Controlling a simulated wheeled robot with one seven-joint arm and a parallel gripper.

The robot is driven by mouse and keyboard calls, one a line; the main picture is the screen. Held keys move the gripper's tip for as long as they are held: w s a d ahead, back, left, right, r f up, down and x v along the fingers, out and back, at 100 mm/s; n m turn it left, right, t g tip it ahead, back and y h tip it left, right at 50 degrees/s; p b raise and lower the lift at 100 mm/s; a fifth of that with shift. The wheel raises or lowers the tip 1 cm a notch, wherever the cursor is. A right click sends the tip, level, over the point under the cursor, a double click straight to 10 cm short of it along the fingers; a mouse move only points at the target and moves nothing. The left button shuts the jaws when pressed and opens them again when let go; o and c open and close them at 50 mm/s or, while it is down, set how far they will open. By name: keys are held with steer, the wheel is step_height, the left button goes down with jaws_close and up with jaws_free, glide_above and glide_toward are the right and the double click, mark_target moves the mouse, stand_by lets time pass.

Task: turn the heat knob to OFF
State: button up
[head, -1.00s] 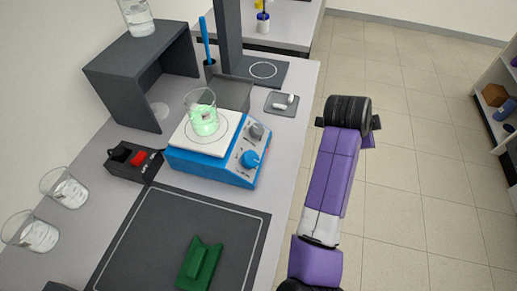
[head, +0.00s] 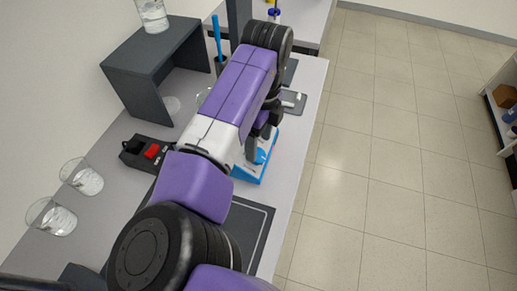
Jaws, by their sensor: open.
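The blue-and-white hotplate (head: 247,175) stands on the bench, mostly hidden behind my arm. A blue knob (head: 260,156) on its front panel shows just below my gripper. The grey knob on the same panel is hidden, and I cannot read any knob labels. My gripper (head: 261,142) is open, pointing down over the front panel, its dark fingers partly hidden by my arm. I cannot tell whether a finger touches the blue knob. The beaker on the plate (head: 204,96) shows only a bit of its glass beside my arm.
A dark shelf stand (head: 150,75) with a beaker on top stands at the back left. A black box with a red switch (head: 152,151) is left of the hotplate. Two beakers (head: 82,177) stand at the left. A grey tray (head: 292,102) lies behind the hotplate. Open floor lies right.

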mark_target(258, 154)
steer(key=shift+s+a+f+p, duration=0.1)
steer(key=shift+f+p, duration=0.1)
steer(key=shift+f, duration=0.95)
steer(key=shift+s+f+p, duration=0.1)
steer(key=shift+f+p, duration=0.05)
steer(key=shift+f, duration=0.95)
jaws_close()
